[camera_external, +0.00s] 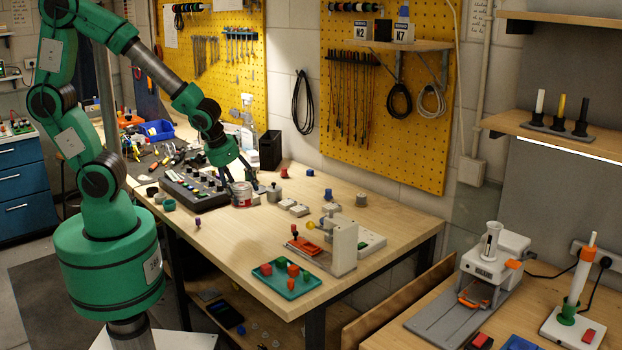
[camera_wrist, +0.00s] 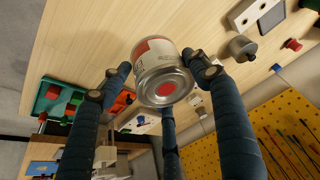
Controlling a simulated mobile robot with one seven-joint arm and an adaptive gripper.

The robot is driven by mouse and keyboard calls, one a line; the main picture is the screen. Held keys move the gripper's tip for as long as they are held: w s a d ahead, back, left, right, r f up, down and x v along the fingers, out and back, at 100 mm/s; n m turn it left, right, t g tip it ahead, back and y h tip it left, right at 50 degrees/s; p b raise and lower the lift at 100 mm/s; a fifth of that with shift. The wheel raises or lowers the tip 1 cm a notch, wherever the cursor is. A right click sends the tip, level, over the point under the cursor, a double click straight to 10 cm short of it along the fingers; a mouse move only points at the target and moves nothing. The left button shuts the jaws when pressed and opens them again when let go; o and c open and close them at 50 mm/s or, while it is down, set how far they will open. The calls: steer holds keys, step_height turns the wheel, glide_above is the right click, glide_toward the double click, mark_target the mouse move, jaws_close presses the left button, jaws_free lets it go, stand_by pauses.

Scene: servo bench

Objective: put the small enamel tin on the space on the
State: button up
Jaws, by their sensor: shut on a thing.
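My gripper (camera_external: 242,179) is over the wooden bench, just right of the grey button panel. In the wrist view its blue fingers (camera_wrist: 158,72) are closed around a small tin (camera_wrist: 157,62), with a white and red side and a metal end with a red centre. The tin also shows in the external view (camera_external: 241,196), below my gripper. I cannot tell whether it touches the bench top.
The grey button panel (camera_external: 193,190) is left of the tin. A metal cylinder (camera_external: 273,193) and small white blocks (camera_external: 298,210) stand to its right. A teal tray (camera_external: 287,287) with coloured pieces is near the front edge. The bench between is largely bare.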

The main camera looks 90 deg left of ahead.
steer(key=s+f, duration=0.2)
steer(key=s, duration=0.4)
steer(key=shift+s+d+n+b, duration=0.15)
steer(key=shift+n+b, duration=0.25)
steer(key=shift+b, duration=0.05)
steer(key=shift+f+b, duration=0.6)
steer(key=shift+f, duration=1.4)
steer(key=shift+f+b, duration=0.7)
steer(key=shift+f, duration=1.3)
steer(key=shift+f, duration=0.15)
steer(key=o, duration=1.4)
steer(key=shift+o, duration=0.2)
